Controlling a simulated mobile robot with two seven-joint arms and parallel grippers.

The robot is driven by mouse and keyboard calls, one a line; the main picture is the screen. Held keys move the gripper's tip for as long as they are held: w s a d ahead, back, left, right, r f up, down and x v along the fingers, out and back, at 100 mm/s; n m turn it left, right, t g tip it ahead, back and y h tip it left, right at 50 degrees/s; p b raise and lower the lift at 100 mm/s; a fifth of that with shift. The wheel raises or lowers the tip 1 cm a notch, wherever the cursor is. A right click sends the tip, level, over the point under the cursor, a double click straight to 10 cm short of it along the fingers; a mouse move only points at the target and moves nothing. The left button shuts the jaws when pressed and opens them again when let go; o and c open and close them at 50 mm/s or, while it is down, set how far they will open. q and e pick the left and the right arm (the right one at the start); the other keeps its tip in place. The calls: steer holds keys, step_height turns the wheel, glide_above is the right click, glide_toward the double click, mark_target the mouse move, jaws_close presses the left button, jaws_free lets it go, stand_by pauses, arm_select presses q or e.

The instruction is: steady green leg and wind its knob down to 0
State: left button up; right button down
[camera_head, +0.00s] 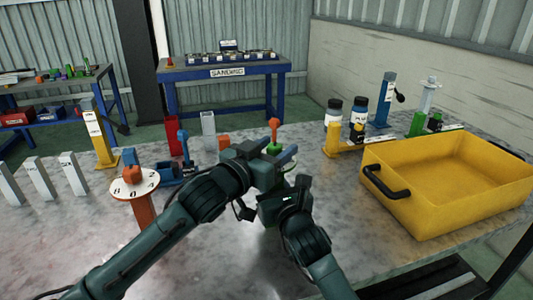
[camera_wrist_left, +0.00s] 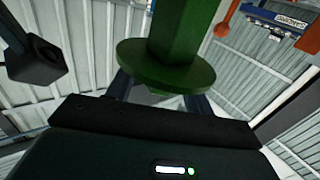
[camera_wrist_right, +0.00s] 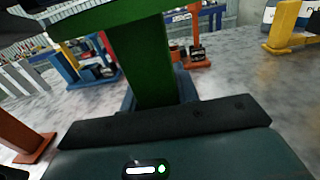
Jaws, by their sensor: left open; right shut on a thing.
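My right gripper (camera_head: 274,207) is shut on the post, low down. My left gripper (camera_head: 272,158) is open at the top of the leg, its fingers either side of it. In the left wrist view a green flange (camera_wrist_left: 165,66) and green stem fill the space above the fingers. The arms hide much of the leg; its dial reading cannot be seen.
An orange leg (camera_head: 143,214) with a numbered white dial (camera_head: 134,183) stands at left, near a yellow leg (camera_head: 101,144) and white blocks. A yellow bin (camera_head: 440,222) fills the right side. Bottles (camera_head: 333,112) and other legs stand behind it. The front middle bench is bare.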

mark_target(268, 151)
arm_select(q)
steer(key=v, duration=1.2)
steer(key=shift+d, duration=0.1)
steer(key=shift+w+d+m+g+h, duration=0.15)
steer(key=shift+w+m+g+h, duration=0.5)
steer(key=shift+w, duration=0.25)
steer(key=shift+w+d+m+g+h, duration=0.2)
steer(key=shift+w+m+g+h, duration=0.5)
steer(key=shift+w, duration=0.25)
steer(key=shift+w+d+m+g+h, duration=0.15)
steer(key=shift+w+m+g+h, duration=0.5)
steer(key=shift+w, duration=0.25)
steer(key=x, duration=0.7)
steer(key=shift+w+d, duration=0.1)
steer(key=shift+w, duration=0.05)
steer(key=c, duration=1)
